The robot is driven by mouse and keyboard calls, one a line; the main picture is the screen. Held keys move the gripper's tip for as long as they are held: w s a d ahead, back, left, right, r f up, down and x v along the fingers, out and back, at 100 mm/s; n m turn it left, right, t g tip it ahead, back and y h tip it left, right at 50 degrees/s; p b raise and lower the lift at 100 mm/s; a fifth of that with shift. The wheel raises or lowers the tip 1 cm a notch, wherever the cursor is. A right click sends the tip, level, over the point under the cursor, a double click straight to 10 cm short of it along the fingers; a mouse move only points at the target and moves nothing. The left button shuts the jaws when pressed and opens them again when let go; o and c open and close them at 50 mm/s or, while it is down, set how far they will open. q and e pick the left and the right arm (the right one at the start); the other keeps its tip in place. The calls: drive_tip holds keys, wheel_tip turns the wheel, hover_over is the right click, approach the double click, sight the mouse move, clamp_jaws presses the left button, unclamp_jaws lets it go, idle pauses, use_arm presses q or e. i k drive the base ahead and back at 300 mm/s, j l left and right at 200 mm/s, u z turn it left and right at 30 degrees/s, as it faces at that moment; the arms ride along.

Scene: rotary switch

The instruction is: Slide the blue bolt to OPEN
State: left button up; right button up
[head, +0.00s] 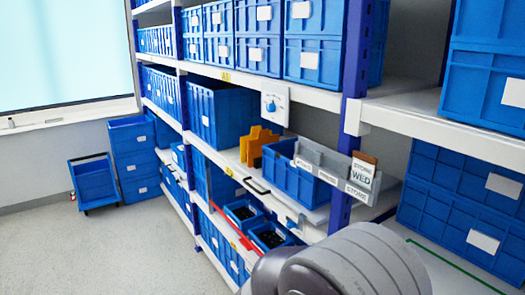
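A small light plate with a blue part (292,221) sits on the front edge of the middle shelf, below the blue bin. It may be the bolt, but it is too small for me to tell its position or read any OPEN mark. A white rotary switch box with a blue knob (271,106) is fixed higher up, at the upper shelf's edge. A grey rounded link of my arm fills the bottom centre and hides the shelving behind it. Neither of my grippers shows.
A blue bin (298,184) and yellow holder (256,146) stand on the middle shelf. A card rack (322,162) stands beside a blue upright (355,65). Small bins (243,213) sit lower. A blue trolley (92,182) stands left; the floor (95,250) is clear.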

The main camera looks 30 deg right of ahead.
sight(290, 225)
drive_tip(key=z, duration=1.4)
